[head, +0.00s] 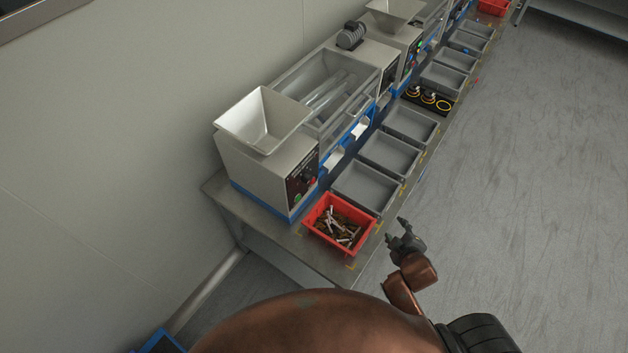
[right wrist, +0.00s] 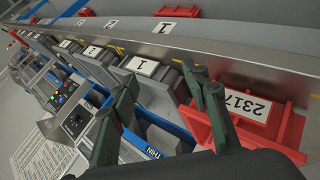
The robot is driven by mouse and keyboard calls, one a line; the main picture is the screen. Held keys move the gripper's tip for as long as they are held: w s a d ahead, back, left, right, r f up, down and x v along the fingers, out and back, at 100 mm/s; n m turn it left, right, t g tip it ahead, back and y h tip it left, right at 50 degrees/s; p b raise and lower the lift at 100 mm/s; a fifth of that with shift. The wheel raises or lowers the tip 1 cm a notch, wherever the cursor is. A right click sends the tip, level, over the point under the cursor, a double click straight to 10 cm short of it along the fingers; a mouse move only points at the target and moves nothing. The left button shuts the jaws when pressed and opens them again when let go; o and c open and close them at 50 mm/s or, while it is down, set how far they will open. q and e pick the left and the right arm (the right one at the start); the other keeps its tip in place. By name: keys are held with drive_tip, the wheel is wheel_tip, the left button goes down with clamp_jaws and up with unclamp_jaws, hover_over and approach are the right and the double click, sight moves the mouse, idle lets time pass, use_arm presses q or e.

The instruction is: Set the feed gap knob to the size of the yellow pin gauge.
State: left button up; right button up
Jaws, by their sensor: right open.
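The sorter (head: 245,165) nearest me has a dark control panel (head: 302,182) with small knobs and a green button. The panels are too small to tell which knob sets the feed gap. A panel with coloured buttons (right wrist: 62,98) also shows in the right wrist view. I cannot make out a yellow pin gauge for sure; a black board (head: 425,99) with yellow rings lies among the grey trays. My right gripper (head: 403,230) is open and empty, out past the bench's front edge beside the red bin. In the right wrist view its fingers (right wrist: 165,88) stand apart. My left gripper is out of view.
A red bin (head: 311,224) of loose pins stands at the bench's near end. Grey trays (head: 364,187) run in a row along the front edge. A white hopper (head: 262,119) tops the sorter. The floor (head: 540,180) to the right is clear.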

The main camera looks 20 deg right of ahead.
drive_tip(key=w+r+n+t, duration=0.1)
drive_tip(key=w+r+n, duration=0.1)
drive_tip(key=w+r+n+t, duration=0.1)
drive_tip(key=w+r+n, duration=0.1)
drive_tip(key=w, duration=0.1)
drive_tip(key=w+a+r+n+t, duration=0.1)
drive_tip(key=w+r+n+t, duration=0.1)
drive_tip(key=w, duration=0.1)
drive_tip(key=shift+y, duration=0.3)
drive_tip(key=w+a+r+n+t+y, duration=0.35)
drive_tip(key=w+a+r+n, duration=0.2)
drive_tip(key=n, duration=0.45)
drive_tip(key=n+g+y, duration=0.3)
drive_tip(key=n+y, duration=0.8)
drive_tip(key=n, duration=0.7)
approach(310, 179)
drive_tip(key=x, duration=0.8)
drive_tip(key=shift+w+a+f+p, duration=0.15)
drive_tip(key=shift+w+p, duration=0.2)
drive_tip(key=shift+p, duration=0.05)
drive_tip(key=shift+c, duration=0.2)
drive_tip(key=c, duration=1.1)
